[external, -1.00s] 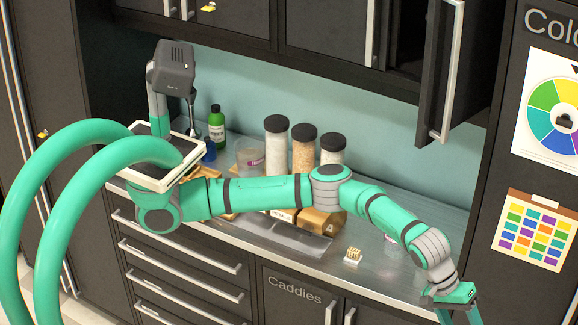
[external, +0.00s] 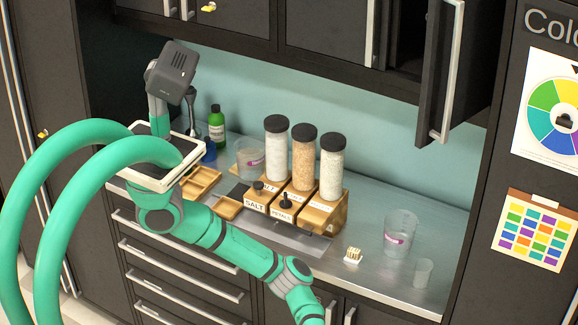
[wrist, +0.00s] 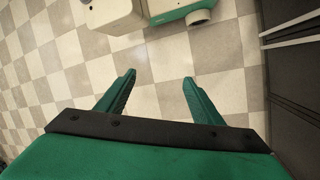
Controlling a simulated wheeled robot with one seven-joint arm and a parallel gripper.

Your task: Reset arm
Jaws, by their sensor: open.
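My gripper (wrist: 158,82) shows in the wrist view with its two green fingers spread apart and nothing between them. Below it is a beige and grey checkered floor (wrist: 150,65). In the external view my green arm (external: 235,245) reaches down and to the right in front of the drawers, clear of the counter top. The gripper itself is out of the external picture, below its bottom edge.
The counter (external: 350,275) holds a wooden caddy (external: 325,215) with several jars, wooden trays (external: 200,182), a green bottle (external: 216,128), a measuring cup (external: 399,235) and a small brush-like block (external: 353,256). An upper cabinet door (external: 440,70) stands open. Dark cabinets (wrist: 295,80) are at right in the wrist view.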

